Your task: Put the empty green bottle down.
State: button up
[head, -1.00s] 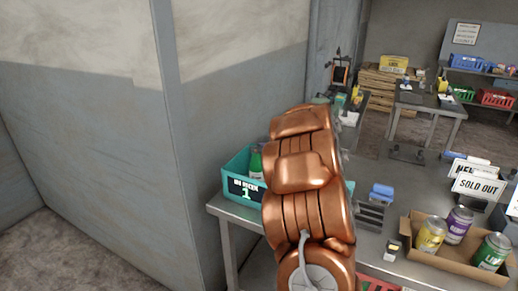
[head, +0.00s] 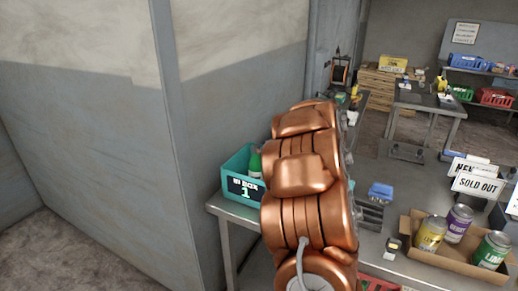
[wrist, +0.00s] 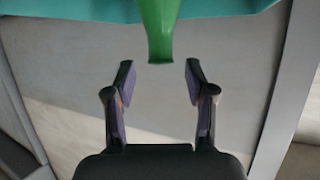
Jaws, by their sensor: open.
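The green bottle (wrist: 160,25) shows at the top of the wrist view, with its narrow end pointing down toward my gripper. My gripper (wrist: 158,75) is open, its two fingers apart and just short of the bottle's narrow end, with nothing between them. In the head view the green bottle (head: 256,162) is in the teal box (head: 236,187) marked 1, partly hidden by the box wall and my arm. The teal box's edge (wrist: 235,8) also shows behind the bottle in the wrist view. My gripper is hidden behind my copper arm in the head view.
The teal box stands at the left end of a metal table (head: 226,212), by a grey wall (head: 240,110). At the right, a cardboard box (head: 447,257) holds several cans, with a sold out sign (head: 479,186) behind. A blue item (head: 381,191) lies nearer my arm.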

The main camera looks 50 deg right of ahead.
jog(key=d+v, duration=0.1)
jog(key=v, duration=0.8)
jog(key=shift+a+b, duration=0.45)
jog(key=shift+a, duration=0.05)
jog(key=shift+s, duration=0.1)
jog(key=w+a+r+m+g+h, duration=0.2)
jog(key=a+r+m+g+h, duration=0.15)
jog(key=r+h, duration=0.4)
jog(key=s+a+f+g+y, duration=0.2)
jog(key=s+a+f, duration=0.2)
jog(key=a, duration=0.4)
jog(key=s+a+f+g+y, duration=0.1)
jog(key=s+a+f+g, duration=0.3)
jog(key=a, duration=0.3)
jog(key=s+a+f+g+y, duration=0.1)
jog(key=s+a+f+y, duration=0.1)
jog(key=s+a+f, duration=0.45)
jog(key=s+a+f+n+g+y, duration=0.1)
jog(key=s+a+n+g+y, duration=0.1)
jog(key=s+a, duration=0.4)
jog(key=s+a+f+n+g+y, duration=0.1)
jog(key=s+a, duration=0.5)
jog(key=a, duration=0.6)
jog(key=shift+s+a+f+n+g+y, duration=0.35)
jog(key=shift+n+g+y, duration=0.1)
jog(key=shift+n+g, duration=0.4)
jog(key=shift+d, duration=0.1)
